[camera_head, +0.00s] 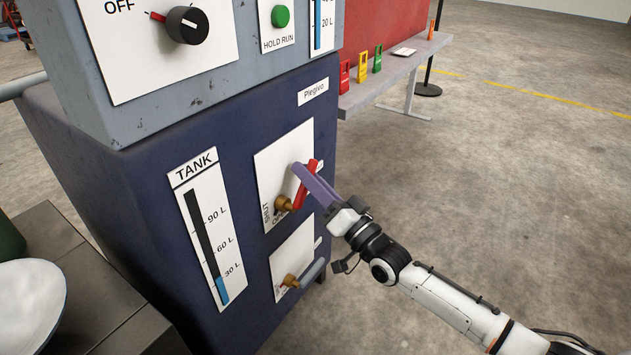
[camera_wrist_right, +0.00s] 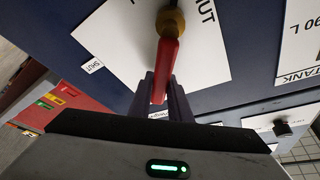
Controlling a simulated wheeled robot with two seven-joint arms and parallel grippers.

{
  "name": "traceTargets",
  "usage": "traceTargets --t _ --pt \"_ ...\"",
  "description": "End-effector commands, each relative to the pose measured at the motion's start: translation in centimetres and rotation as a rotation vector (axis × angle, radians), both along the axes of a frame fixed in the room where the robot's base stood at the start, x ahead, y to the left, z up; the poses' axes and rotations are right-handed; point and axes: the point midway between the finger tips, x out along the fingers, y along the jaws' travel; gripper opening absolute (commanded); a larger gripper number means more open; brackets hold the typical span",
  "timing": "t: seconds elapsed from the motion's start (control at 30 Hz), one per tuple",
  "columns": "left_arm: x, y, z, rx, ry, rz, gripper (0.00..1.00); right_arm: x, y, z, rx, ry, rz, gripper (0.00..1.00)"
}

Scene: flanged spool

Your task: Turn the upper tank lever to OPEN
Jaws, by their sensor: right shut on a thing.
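The upper tank lever (camera_head: 299,197) is a red handle on a brass hub, mounted on a white plate on the dark blue cabinet. It slants up and to the right from its hub in the head view. My right gripper (camera_head: 304,175) is shut on the red handle, with its purple fingers on either side. In the right wrist view the lever (camera_wrist_right: 168,65) runs from the brass hub down between the fingertips (camera_wrist_right: 160,93). "SHUT" reads at the plate's lower left in the head view; another label beside it is partly hidden. My left gripper is not in view.
A lower lever (camera_head: 312,272) with a grey handle sits on a second white plate just below. A tank gauge (camera_head: 208,230) is to the left. The grey control box (camera_head: 210,80) overhangs above. Open floor (camera_head: 500,180) lies to the right.

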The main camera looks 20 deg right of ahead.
Motion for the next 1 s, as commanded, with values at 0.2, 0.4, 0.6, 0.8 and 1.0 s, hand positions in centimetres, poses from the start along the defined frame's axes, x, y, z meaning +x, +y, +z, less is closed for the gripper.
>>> traceTargets --t 0.2,0.4,0.6,0.8,1.0 --pt "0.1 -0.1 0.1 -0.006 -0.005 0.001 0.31 -0.7 1.1 0.7 -0.178 -0.107 0.000 0.00" --pt "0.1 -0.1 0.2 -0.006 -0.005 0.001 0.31 -1.4 2.1 1.2 -0.327 -0.198 0.001 0.00" --pt "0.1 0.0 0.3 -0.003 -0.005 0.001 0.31 -1.9 3.0 1.5 -0.449 -0.273 0.001 0.00" --pt "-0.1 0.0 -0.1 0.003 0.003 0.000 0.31 -2.3 3.6 1.5 -0.529 -0.325 0.000 0.00" --pt "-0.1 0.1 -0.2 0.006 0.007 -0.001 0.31 -2.5 4.0 1.5 -0.570 -0.349 0.002 0.00"
